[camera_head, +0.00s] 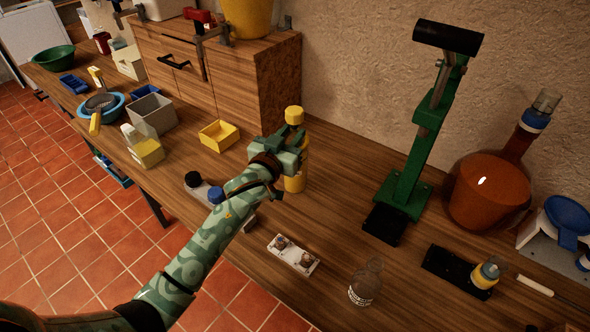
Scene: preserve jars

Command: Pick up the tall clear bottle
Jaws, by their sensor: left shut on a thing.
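My right gripper is not in view.
A green press (427,125) and a large amber flask (487,192) stand at the back right. A yellow tray (219,135) and a grey bin (152,115) stand left. A wooden cabinet (270,75) is behind.

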